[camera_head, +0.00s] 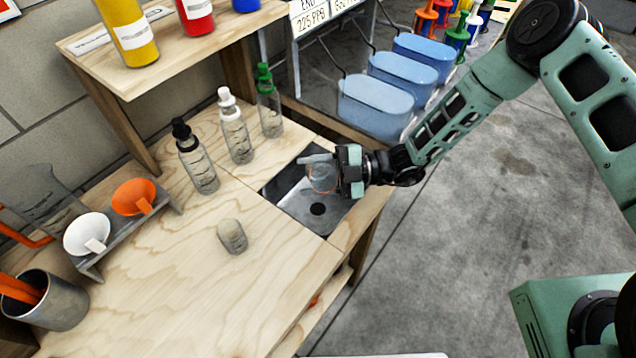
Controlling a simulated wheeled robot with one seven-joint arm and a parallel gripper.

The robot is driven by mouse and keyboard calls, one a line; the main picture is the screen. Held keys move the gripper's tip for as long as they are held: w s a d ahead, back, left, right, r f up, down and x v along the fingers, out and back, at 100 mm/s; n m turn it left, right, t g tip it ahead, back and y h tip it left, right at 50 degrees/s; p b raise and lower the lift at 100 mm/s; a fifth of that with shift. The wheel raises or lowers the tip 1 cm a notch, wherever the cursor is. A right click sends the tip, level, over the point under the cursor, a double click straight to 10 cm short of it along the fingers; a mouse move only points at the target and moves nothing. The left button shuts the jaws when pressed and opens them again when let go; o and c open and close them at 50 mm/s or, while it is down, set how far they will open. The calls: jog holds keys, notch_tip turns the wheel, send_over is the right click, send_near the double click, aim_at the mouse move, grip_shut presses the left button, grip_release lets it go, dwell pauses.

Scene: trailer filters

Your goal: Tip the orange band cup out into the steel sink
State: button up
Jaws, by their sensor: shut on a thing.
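The orange band cup (321,181) is a small clear cup with a thin orange ring. My gripper (325,171) is shut on it and holds it above the steel sink (291,204). The sink is a shallow grey basin set into the wooden bench, with a dark round drain (318,209) below the cup. The cup's exact tilt and its contents are too small to make out. My gripper's body covers part of the sink's right side.
Bottles with black (197,165), white (235,133) and green (268,105) caps stand behind. Funnels (132,197) sit on a rack at left. Blue tanks (376,107) stand beyond the sink.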

jog(key=shift+s+f+n+b, duration=0.35)
jog(key=shift+n, duration=0.15)
jog(key=shift+s+f+n, duration=0.15)
jog(key=shift+s+n, duration=0.15)
jog(key=shift+n, duration=0.2)
jog(key=shift+d, duration=0.1)
